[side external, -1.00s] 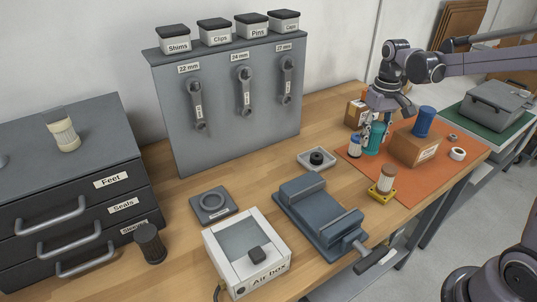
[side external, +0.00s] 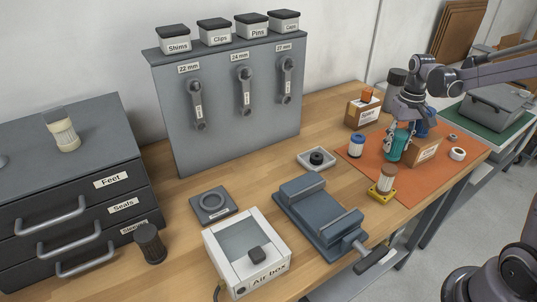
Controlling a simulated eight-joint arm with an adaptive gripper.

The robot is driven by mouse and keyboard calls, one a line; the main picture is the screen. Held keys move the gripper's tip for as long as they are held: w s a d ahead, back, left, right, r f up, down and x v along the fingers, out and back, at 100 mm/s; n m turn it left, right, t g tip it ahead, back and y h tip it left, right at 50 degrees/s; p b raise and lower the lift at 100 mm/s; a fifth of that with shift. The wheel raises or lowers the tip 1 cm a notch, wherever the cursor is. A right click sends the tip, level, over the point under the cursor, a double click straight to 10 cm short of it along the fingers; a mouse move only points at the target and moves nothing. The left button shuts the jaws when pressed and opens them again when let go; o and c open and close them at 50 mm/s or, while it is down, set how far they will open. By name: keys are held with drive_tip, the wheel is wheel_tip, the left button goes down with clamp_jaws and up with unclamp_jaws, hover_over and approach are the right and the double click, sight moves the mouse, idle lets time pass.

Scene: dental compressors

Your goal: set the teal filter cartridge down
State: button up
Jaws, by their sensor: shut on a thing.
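The teal filter cartridge (side external: 396,147) is upright between the fingers of my gripper (side external: 399,140), over the orange mat (side external: 408,189) on the right of the bench. My gripper is shut on it and points down. The cartridge is just in front of and left of a cardboard box (side external: 424,150). I cannot tell whether its base touches the mat. The fingers hide part of its sides.
A blue-topped filter (side external: 356,145) stands on the mat to the left. A brown-topped filter (side external: 386,179) stands in a yellow holder. A blue cylinder (side external: 423,125) and another cardboard box (side external: 362,112) are behind. Bare mat lies in front.

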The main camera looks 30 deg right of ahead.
sight(394, 151)
drive_tip(key=shift+f, duration=1.5)
drive_tip(key=shift+f, duration=0.15)
drive_tip(key=o, duration=0.9)
drive_tip(key=shift+c, duration=0.2)
